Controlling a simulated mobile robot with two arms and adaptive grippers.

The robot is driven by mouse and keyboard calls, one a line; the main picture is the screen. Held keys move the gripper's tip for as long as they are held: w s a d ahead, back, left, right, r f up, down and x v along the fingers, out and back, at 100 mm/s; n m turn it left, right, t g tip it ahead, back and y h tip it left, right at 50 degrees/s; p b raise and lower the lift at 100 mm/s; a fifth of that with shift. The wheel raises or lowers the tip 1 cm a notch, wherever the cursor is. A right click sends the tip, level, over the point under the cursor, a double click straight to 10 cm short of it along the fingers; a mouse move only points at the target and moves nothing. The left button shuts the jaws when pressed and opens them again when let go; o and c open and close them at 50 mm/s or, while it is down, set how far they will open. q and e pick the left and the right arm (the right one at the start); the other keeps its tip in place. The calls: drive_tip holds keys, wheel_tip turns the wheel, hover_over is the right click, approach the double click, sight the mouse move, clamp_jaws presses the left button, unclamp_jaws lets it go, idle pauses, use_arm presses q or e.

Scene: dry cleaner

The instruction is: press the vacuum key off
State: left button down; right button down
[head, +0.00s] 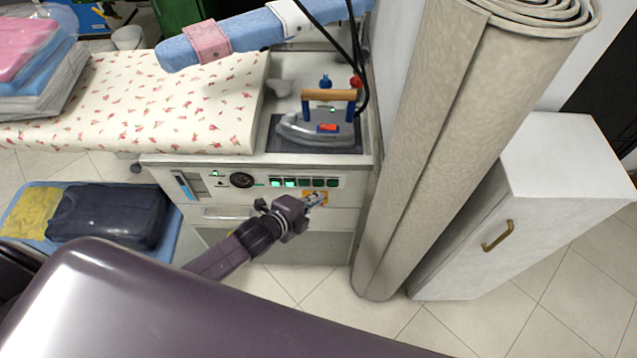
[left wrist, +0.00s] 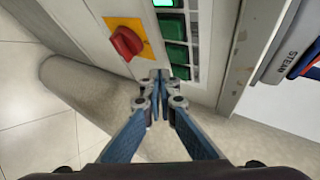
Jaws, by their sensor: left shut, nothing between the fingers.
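The ironing station's control panel (head: 259,183) has a row of green keys (head: 305,182). The two at the left end look lit, and the others are dark. In the left wrist view one lit key (left wrist: 167,3) shows at the top edge, with dark keys (left wrist: 173,27) below it. I cannot read which key is the vacuum key. A red rotary knob (left wrist: 126,43) on a yellow plate sits beside the row. My left gripper (head: 319,199) is shut and empty in front of the panel. Its fingertips (left wrist: 157,76) appear near the end dark key; contact cannot be told. My right gripper is not in view.
An iron (head: 318,129) stands on top of the station, with cables above it. A tall rolled carpet (head: 424,130) stands close at the right, beside a white cabinet (head: 560,170). A blue tray (head: 178,225) with folded clothes lies on the floor at the left.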

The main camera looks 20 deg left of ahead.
use_arm(q)
drive_tip(key=s, duration=0.2)
drive_tip(key=s+d+p, duration=0.1)
drive_tip(key=s, duration=0.1)
drive_tip(key=shift+s+d+r+p, duration=0.1)
drive_tip(key=shift+s+d+p, duration=0.1)
drive_tip(key=shift+s+p, duration=0.1)
idle(0.3)
drive_tip(key=s+a+f+n+g+y, duration=0.1)
drive_tip(key=s+a+f+n, duration=0.25)
drive_tip(key=f, duration=0.35)
drive_tip(key=s+a+f+n+g+y, duration=0.1)
drive_tip(key=s+a+f+n+g, duration=0.1)
drive_tip(key=s+f, duration=0.35)
drive_tip(key=s+a+f+n+g+y, duration=0.1)
drive_tip(key=s+a+f+n, duration=0.15)
drive_tip(key=f, duration=0.45)
drive_tip(key=s+f+n+g, duration=0.3)
drive_tip(key=s+f+n, duration=0.2)
drive_tip(key=s, duration=0.9)
drive_tip(key=s+a+f+n+g, duration=0.1)
drive_tip(key=s+f+n+g, duration=0.2)
drive_tip(key=s+f, duration=0.5)
drive_tip(key=s+n, duration=0.1)
drive_tip(key=s, duration=0.5)
drive_tip(key=shift+f+n+y, duration=0.15)
drive_tip(key=shift+n+y, duration=0.15)
drive_tip(key=shift+n, duration=0.1)
